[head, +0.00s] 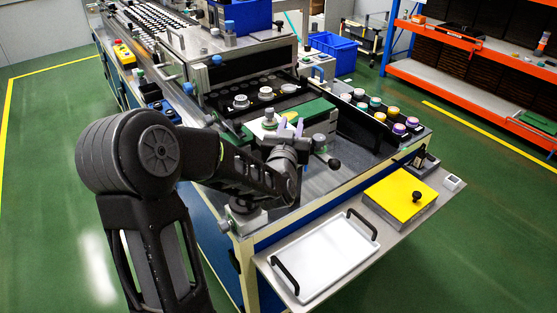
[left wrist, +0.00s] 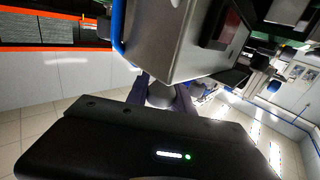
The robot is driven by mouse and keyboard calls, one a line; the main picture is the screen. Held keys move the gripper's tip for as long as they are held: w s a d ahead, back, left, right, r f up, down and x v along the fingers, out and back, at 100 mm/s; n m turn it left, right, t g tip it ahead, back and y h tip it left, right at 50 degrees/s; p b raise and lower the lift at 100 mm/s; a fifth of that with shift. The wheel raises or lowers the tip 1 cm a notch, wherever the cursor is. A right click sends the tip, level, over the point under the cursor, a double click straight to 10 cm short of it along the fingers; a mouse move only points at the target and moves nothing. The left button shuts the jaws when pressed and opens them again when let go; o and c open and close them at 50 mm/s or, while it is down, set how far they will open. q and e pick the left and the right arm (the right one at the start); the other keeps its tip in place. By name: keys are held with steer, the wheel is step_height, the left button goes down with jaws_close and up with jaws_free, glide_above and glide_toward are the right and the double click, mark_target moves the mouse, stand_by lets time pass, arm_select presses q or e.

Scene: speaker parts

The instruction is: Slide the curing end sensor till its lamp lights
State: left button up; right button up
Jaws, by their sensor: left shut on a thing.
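My left gripper (head: 291,126) is over the near end of the machine bench, beside a white housing with a green top (head: 312,112). Its two fingers show pale violet in the head view. In the left wrist view the fingers close around a small grey rounded piece (left wrist: 162,94), which seems to be part of the curing end sensor. A metal housing (left wrist: 172,45) stands close beyond the fingers. The gripper and arm hide most of the sensor in the head view. I cannot make out its lamp. My right gripper is not in view.
A white tray with black handles (head: 325,258) and a yellow plate with a black knob (head: 401,197) lie on the front shelf. A rack of coloured round parts (head: 378,112) stands right of the housing. A blue crate (head: 334,50) is behind.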

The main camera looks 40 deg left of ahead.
arm_select(q)
jaws_close()
